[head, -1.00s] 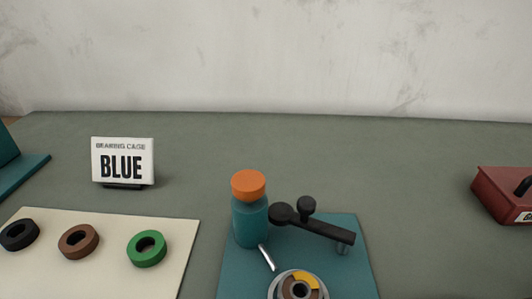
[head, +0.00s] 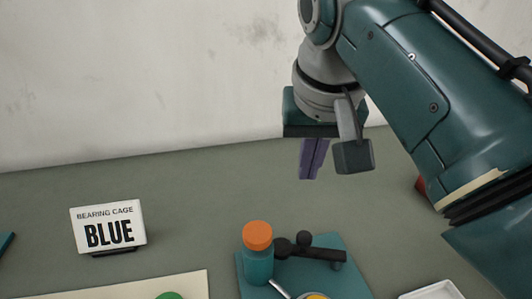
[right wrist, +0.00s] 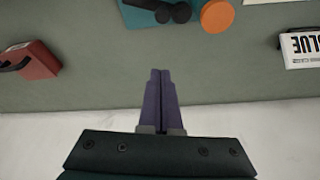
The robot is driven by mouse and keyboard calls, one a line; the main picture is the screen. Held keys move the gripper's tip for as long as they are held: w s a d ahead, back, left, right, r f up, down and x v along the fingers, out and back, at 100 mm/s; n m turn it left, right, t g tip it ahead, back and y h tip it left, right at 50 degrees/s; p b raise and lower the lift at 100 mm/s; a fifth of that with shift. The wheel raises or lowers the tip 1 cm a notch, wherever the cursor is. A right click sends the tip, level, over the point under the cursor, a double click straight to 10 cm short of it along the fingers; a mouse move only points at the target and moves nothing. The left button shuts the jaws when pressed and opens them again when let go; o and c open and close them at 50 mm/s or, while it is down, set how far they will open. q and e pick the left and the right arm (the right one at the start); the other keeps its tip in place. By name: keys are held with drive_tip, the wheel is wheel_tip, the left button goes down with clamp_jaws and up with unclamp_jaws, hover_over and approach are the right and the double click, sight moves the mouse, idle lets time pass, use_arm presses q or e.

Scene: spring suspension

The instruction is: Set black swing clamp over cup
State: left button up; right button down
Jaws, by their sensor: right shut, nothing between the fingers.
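The black swing clamp (head: 318,254) is an arm with an upright knob, set on a teal base plate (head: 345,279). Its left end meets a teal post with an orange cap (head: 257,236). The cup (head: 315,297) is cut off at the bottom edge of the head view, with a bit of yellow showing; the clamp arm lies behind it, not over it. My right gripper (head: 311,172) is shut and empty, high above and behind the clamp. In the right wrist view its purple fingers (right wrist: 159,78) are together, with the clamp (right wrist: 165,12) at the top edge. My left gripper is out of view.
A "BEARING CAGE BLUE" sign (head: 109,227) stands at left. A cream mat (head: 150,289) with a green ring (head: 169,296) lies at front left. A white tray (head: 434,291) is at front right. A red box (right wrist: 35,62) shows in the right wrist view.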

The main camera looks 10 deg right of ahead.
sight(309, 245)
idle(0.3)
drive_tip(key=x, duration=0.3)
drive_tip(key=s+x, duration=0.1)
drive_tip(key=x, duration=0.2)
drive_tip(key=s+b+x, duration=0.1)
drive_tip(key=x, duration=0.2)
drive_tip(key=shift+a+f, duration=0.15)
drive_tip(key=shift+f, duration=0.25)
drive_tip(key=shift+s+a+f+p, duration=0.1)
drive_tip(key=shift+s+p, duration=0.1)
drive_tip(key=shift+s, duration=0.2)
drive_tip(key=shift+s+a+f+p, duration=0.1)
drive_tip(key=shift+s+f+p, duration=0.05)
drive_tip(key=shift+s, duration=0.25)
